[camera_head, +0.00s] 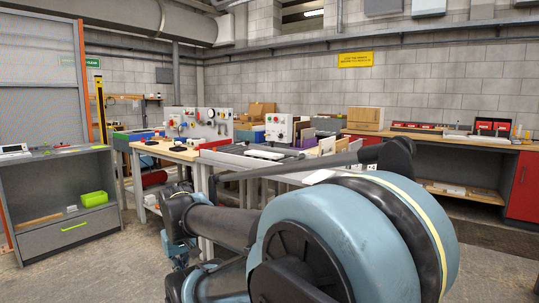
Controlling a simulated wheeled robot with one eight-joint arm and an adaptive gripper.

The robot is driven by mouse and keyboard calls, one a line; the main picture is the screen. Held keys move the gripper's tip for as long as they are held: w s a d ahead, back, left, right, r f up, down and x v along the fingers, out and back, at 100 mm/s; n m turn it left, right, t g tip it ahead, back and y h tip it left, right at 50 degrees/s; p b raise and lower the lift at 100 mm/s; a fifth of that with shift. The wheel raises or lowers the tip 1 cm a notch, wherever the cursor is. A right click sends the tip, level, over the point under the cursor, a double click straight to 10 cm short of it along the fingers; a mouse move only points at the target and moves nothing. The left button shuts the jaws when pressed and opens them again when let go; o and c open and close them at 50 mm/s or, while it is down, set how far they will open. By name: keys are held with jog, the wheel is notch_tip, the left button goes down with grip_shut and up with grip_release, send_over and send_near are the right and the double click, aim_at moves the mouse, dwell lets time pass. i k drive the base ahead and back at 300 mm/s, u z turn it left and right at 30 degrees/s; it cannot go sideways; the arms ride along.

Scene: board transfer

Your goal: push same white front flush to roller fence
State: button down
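A flat white board (265,154), which looks like the white front, lies on a dark machine table (232,159) in the middle of the room. A second white sheet or board (318,177) shows further right, partly hidden by my arm. I cannot tell for sure which one is the task's front. The roller fence cannot be made out at this size, so I cannot tell whether any board touches it. My blue and dark arm fills the lower middle and crosses in front of the table. No gripper fingers can be made out.
A wooden bench (168,152) with black round items stands left of the machine table. A grey cabinet (66,200) with a green bin (94,198) is at the left. A red-doored workbench (524,188) is at the right. Concrete floor is open at the lower left.

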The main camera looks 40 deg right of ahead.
aim_at(264, 154)
jog(key=z, duration=0.5)
jog(key=i, duration=0.85)
jog(key=z, duration=0.95)
jog(key=i, duration=0.45)
jog(key=z, duration=0.2)
